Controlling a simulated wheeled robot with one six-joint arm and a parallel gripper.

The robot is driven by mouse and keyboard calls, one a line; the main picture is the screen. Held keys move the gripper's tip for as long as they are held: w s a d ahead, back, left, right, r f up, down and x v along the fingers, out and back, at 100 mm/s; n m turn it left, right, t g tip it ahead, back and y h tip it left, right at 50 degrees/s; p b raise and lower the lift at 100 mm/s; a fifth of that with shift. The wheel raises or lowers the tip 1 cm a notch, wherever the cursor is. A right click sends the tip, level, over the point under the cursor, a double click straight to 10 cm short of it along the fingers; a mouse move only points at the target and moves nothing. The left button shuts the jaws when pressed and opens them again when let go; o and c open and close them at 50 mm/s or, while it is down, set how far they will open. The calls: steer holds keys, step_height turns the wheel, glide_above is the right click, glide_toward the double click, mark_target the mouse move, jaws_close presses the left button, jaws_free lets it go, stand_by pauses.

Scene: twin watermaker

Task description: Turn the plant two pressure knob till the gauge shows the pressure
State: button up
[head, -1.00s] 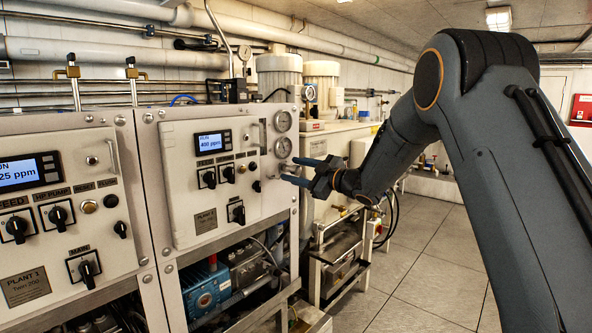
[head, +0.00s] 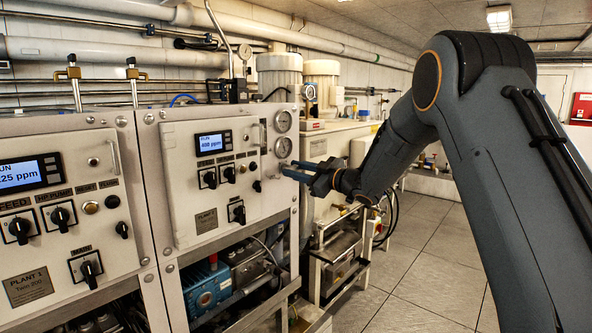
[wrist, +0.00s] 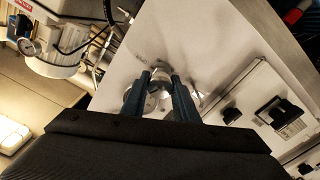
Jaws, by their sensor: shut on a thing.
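The plant two panel (head: 180,190) is a light grey front with a lit display, black switches and a nameplate (head: 206,220). Two round gauges sit one above the other at its right edge: the upper gauge (head: 283,121) and the lower gauge (head: 283,147). Their needles are too small to read. My gripper (head: 286,170) reaches in from the right, just below the lower gauge. In the wrist view its two blue-grey fingers are shut on the round metallic pressure knob (wrist: 160,72), one on each side. The fingers mostly hide the knob in the head view.
The plant one panel (head: 60,200) stands to the left. Black switches (head: 228,173) sit left of my gripper. Pumps and a motor (head: 207,285) are below the panel. A metal frame (head: 338,250) stands right of it. The tiled floor at right is clear.

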steer(key=m+p, duration=0.2)
steer(key=m, duration=0.3)
steer(key=shift+f+m, duration=0.1)
steer(key=shift+m, duration=0.2)
steer(key=shift+f, duration=0.1)
stand_by(0.3)
steer(key=o, duration=1.1)
steer(key=shift+d, duration=0.1)
steer(key=shift+b+v, duration=1.3)
steer(key=shift+v, duration=2.6)
